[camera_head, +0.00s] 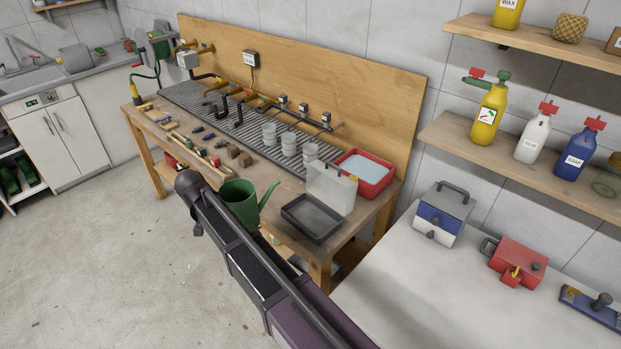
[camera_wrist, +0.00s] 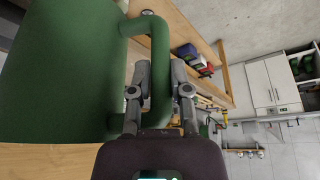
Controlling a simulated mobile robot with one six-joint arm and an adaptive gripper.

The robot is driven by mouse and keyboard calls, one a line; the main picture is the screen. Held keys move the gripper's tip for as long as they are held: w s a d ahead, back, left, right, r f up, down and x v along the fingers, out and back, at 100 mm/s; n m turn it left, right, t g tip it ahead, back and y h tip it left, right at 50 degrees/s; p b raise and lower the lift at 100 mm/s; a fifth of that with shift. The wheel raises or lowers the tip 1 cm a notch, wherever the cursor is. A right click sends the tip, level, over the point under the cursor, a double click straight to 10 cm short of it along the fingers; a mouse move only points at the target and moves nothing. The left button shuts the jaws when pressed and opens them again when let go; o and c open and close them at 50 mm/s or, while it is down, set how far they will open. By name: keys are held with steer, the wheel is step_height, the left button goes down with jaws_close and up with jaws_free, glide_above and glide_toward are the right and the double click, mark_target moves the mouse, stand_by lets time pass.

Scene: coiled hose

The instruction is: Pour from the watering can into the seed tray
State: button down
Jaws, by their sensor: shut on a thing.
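The green watering can (camera_head: 238,205) is at the front edge of the wooden bench in the head view, roughly upright, its spout rising to the right. In the wrist view its green body (camera_wrist: 60,75) fills the left side. My gripper (camera_wrist: 161,88) is shut on the can's handle (camera_wrist: 161,62), with one finger on each side. In the head view my arm hides the fingers. The dark seed tray (camera_head: 312,218) lies on the bench to the right of the can. The spout tip is left of the tray, apart from it. I cannot tell whether the can touches the bench.
A clear upright cover (camera_head: 331,188) stands behind the tray, and a red basin (camera_head: 363,173) is at the back right. Pale cups (camera_head: 288,144) stand on the slatted rack. Small tools and blocks lie left of the can. A white table (camera_head: 400,285) is at the right.

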steer(key=shift+d+r+p, duration=0.15)
steer(key=shift+r+p, duration=0.35)
steer(key=shift+r, duration=0.1)
steer(key=w+d+r+g+y+p, duration=0.1)
steer(key=d+r+y+p, duration=0.1)
steer(key=r+p, duration=0.2)
steer(key=w+d+r+m+g+y+p, duration=0.1)
steer(key=d+r+y+p, duration=0.1)
steer(key=r+p, duration=0.3)
steer(key=shift+w+d+r+y, duration=0.15)
steer(key=shift+d+r+y, duration=0.25)
steer(key=shift+r, duration=0.45)
steer(key=shift+w+d+r+p, duration=0.1)
steer(key=shift+d+r+p, duration=0.15)
steer(key=shift+p, duration=0.1)
steer(key=shift+w+d+r+m+g+y+p, duration=0.15)
steer(key=shift+w+d+r+y+p, duration=0.1)
steer(key=shift+d+r+y+p, duration=0.3)
steer(key=shift+w+d+r+m+g+y+p, duration=0.1)
steer(key=shift+w+d+r+g+y+p, duration=0.25)
steer(key=shift+r, duration=0.4)
steer(key=shift+w+d+r+m+y+p, duration=0.15)
steer(key=shift+d+r+y+p, duration=0.1)
steer(key=shift+d+r, duration=0.35)
stand_by(1.0)
